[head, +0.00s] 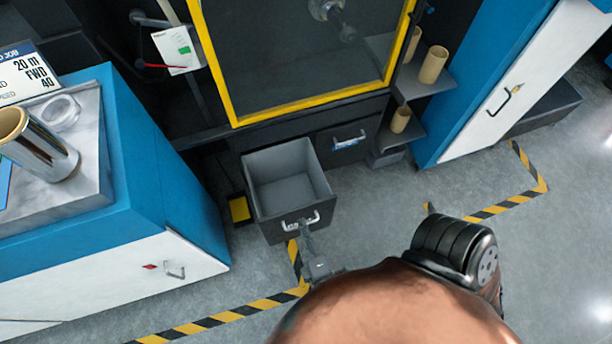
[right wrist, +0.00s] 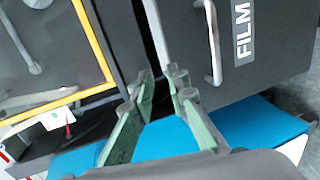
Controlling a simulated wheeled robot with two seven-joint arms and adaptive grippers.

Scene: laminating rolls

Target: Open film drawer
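The film drawer (head: 318,186) is a dark grey box standing pulled out from the base of the machine, and its empty inside shows in the head view. Its front (right wrist: 262,75) carries a white FILM label (right wrist: 243,35) in the right wrist view. The pale bar handle (head: 301,221) on that front also shows in the right wrist view (right wrist: 214,42). My right gripper (head: 307,243) is just in front of the handle. In the right wrist view its two green-padded fingers (right wrist: 161,84) are apart, with nothing between them and the handle to their right. My left gripper is out of view.
A shut drawer (head: 349,143) with a blue label is right of the open one. A blue and white cabinet (head: 150,190) stands close on the left, another (head: 490,75) at the right. Striped floor tape (head: 235,314) crosses clear grey floor in front.

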